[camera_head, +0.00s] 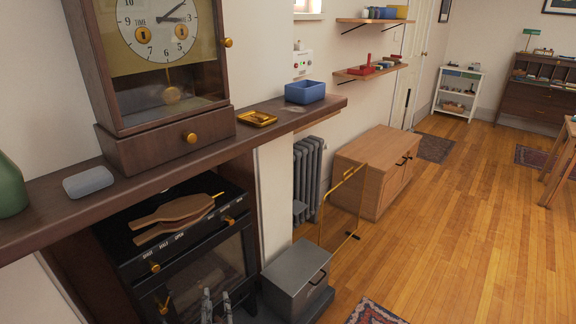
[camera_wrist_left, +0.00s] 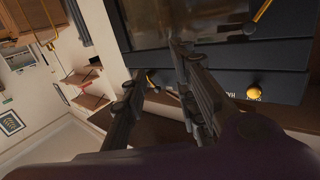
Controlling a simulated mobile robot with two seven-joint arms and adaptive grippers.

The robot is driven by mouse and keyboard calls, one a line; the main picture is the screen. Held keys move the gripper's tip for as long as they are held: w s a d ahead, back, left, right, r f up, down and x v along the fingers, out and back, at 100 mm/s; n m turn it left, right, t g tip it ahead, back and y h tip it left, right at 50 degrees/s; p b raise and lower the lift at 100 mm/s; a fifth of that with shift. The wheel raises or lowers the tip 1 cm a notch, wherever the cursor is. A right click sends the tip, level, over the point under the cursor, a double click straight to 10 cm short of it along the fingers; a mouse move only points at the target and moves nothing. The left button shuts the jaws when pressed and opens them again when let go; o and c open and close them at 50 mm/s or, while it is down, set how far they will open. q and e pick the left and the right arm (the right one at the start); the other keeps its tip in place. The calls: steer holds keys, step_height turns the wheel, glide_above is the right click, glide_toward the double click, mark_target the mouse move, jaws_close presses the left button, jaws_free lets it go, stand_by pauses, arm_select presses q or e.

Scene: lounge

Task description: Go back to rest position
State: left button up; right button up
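My left gripper (camera_head: 217,296) shows at the bottom edge of the head view, with its two fingertips pointing up in front of the dark stove (camera_head: 205,275). In the left wrist view, the fingers of the left gripper (camera_wrist_left: 152,75) stand apart with nothing between them. The gripper is open and empty. The rest of the left arm is out of the head view. My right gripper is in neither view.
A dark mantel shelf (camera_head: 60,213) carries a clock (camera_head: 160,150), a grey rounded block (camera_head: 88,182), a gold tray (camera_head: 257,118) and a blue box (camera_head: 305,92). A grey metal box (camera_head: 296,281) stands beside the stove. Open wooden floor (camera_head: 460,230) lies right.

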arm_select(q)
steer(key=s+f+m+g+h+p, duration=0.1)
steer(key=s+g+h+p, duration=0.1)
steer(key=s, duration=1.7)
steer(key=s+f+m+g+h+p, duration=0.1)
steer(key=s+g+p, duration=0.3)
steer(key=s, duration=1.6)
steer(key=shift+s+f+m+g+h, duration=0.2)
steer(key=shift+m+g+h, duration=0.3)
steer(key=shift+g+h, duration=0.3)
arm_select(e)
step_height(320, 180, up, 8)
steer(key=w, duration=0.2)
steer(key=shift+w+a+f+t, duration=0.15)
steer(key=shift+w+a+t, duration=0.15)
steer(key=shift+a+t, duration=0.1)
arm_select(q)
steer(key=shift+c, duration=0.6)
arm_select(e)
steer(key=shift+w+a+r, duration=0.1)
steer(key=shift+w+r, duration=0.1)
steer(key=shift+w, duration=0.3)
